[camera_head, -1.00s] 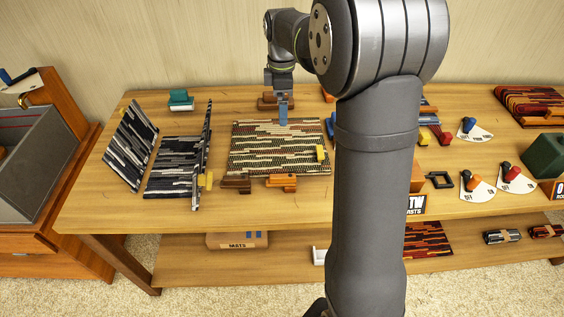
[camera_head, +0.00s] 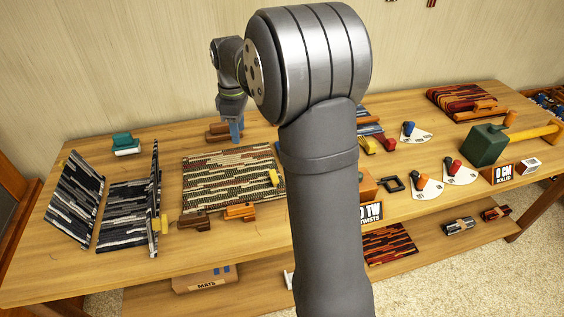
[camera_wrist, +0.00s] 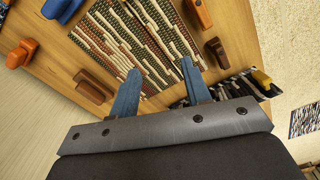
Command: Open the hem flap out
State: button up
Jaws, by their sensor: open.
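A mat striped in red, green, cream and black (camera_head: 230,185) lies on the bench, with a yellow tab (camera_head: 276,178) at its right side. It also fills the top middle of the wrist view (camera_wrist: 150,35). No raised flap shows on it. Left of it is a black, white and grey mat (camera_head: 128,205) with tilted panels on its left (camera_head: 75,203) and right (camera_head: 155,185); a yellow tab (camera_head: 160,224) is by the right panel. My gripper (camera_head: 236,138) is at the striped mat's back edge. Its blue fingers are apart and empty in the wrist view (camera_wrist: 158,70). Contact is unclear.
Brown blocks stand behind (camera_head: 218,132) and in front (camera_head: 195,220) of the striped mat, beside an orange one (camera_head: 240,212). My arm hides the bench's middle.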

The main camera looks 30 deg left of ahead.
jog(key=w+d+f+m, duration=0.3)
jog(key=w+d+m, duration=0.35)
jog(key=m, duration=0.75)
jog(key=f, duration=1.7)
jog(key=shift+w, duration=0.35)
grip_shut()
